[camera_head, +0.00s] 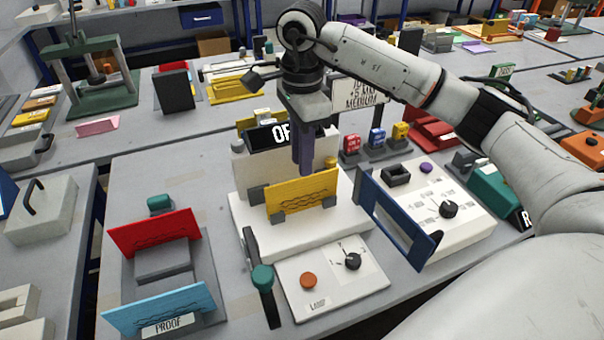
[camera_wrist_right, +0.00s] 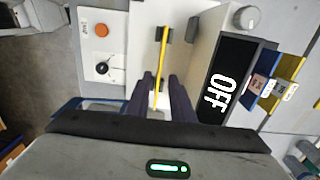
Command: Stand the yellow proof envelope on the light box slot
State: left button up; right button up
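The yellow proof envelope (camera_head: 302,190) stands upright on the white light box (camera_head: 250,236), between small dark holders (camera_head: 278,217) along its lower edge. In the right wrist view, the envelope (camera_wrist_right: 162,62) shows as a thin yellow strip seen edge-on from above. My right gripper (camera_head: 304,165) points down at the envelope's upper edge, with its fingers partly hidden behind it. In the wrist view, the right gripper's fingers (camera_wrist_right: 161,82) are apart on either side of the strip, with gaps visible. My left gripper is not in view.
A black OFF sign (camera_head: 272,134) stands behind the envelope. A blue frame (camera_head: 400,218) leans at the right, by a white dial panel (camera_head: 455,232). The lamp panel (camera_head: 330,285) lies in front. Red (camera_head: 153,233) and light-blue (camera_head: 160,308) envelopes stand at the left.

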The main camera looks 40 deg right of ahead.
notch_tip(320, 180, up, 6)
